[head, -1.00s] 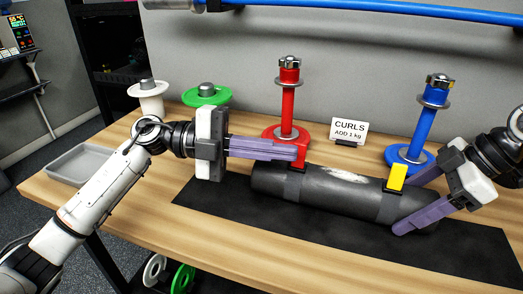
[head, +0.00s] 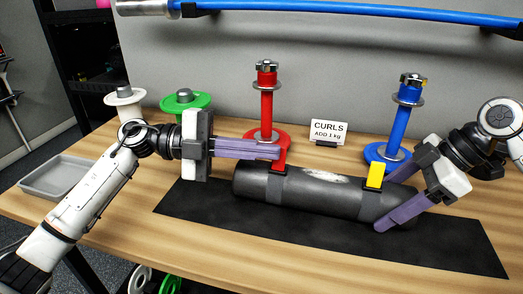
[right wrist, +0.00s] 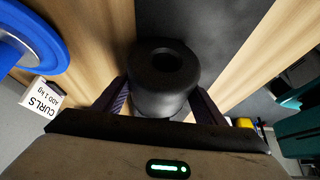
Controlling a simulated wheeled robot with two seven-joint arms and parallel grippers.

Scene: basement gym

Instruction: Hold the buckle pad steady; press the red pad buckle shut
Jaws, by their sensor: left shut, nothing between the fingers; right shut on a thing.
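The dark grey cylindrical buckle pad (head: 325,201) lies on a black mat, with a strap near each end. Its red pad buckle (head: 283,157) stands up tilted at the left strap, partly hidden by my left fingers. A yellow buckle (head: 374,176) stands up on the right strap. My left gripper (head: 278,150) is shut and empty, its fingertips right at the red buckle; I cannot tell if they touch. My right gripper (head: 398,197) is shut on the pad's right end. The right wrist view shows the pad's round end (right wrist: 165,82) between the fingers.
Behind the pad stand a red post (head: 266,105) and a blue post (head: 405,120), with a CURLS sign (head: 328,131) between them. White (head: 124,100) and green (head: 185,104) plates and a grey tray (head: 60,178) are at left. The mat (head: 300,240) is clear in front.

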